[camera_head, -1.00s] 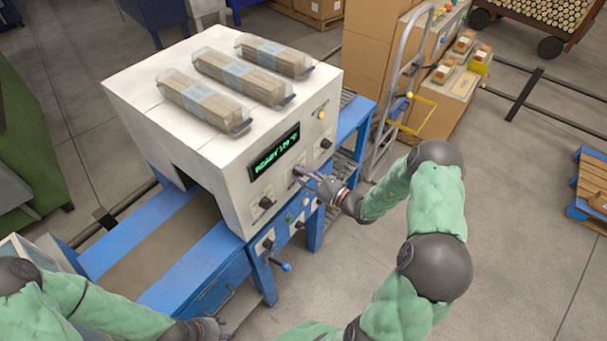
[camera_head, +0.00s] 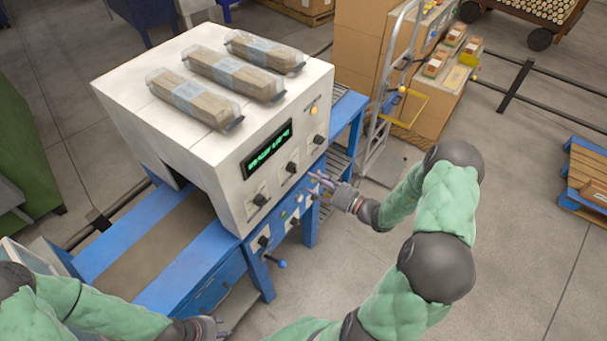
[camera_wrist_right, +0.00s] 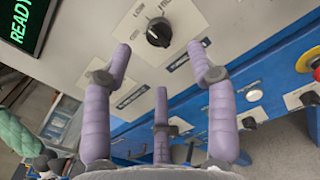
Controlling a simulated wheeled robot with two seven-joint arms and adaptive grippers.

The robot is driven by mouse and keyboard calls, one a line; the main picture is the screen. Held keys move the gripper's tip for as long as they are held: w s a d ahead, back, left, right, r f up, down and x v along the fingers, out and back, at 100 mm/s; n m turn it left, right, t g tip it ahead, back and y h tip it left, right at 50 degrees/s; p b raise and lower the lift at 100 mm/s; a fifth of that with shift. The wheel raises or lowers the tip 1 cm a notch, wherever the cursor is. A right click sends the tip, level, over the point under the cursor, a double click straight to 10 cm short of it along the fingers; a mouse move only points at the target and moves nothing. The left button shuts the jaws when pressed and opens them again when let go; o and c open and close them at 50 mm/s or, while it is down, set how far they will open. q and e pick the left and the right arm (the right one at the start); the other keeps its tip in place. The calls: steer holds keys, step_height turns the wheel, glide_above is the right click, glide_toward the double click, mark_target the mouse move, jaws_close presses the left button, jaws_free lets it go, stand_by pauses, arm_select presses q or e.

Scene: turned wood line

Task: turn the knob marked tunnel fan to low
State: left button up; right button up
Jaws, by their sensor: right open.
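A white tunnel machine (camera_head: 235,190) has black knobs on its front panel. The middle panel knob (camera_head: 292,167) is next to my right gripper (camera_head: 318,178). In the right wrist view a black knob with a pale pointer mark (camera_wrist_right: 159,32) sits on a white plate, just beyond my spread purple fingers (camera_wrist_right: 160,62). The fingers are open, empty and apart from the knob. The label below it is too blurred to read, so I cannot confirm which knob is tunnel fan. My left gripper (camera_head: 212,327) is low at the bottom edge, partly cut off; its fingers are unclear.
A green display (camera_head: 267,148) is on the panel, with another knob (camera_head: 259,199) below it. A blue lower panel carries several knobs and a blue-ended lever (camera_head: 281,264). A red button (camera_wrist_right: 312,62) is at right in the wrist view. Wrapped wood bundles (camera_head: 198,98) lie on top.

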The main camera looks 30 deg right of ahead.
steer(key=shift+v, duration=2.3)
steer(key=shift+f, duration=0.1)
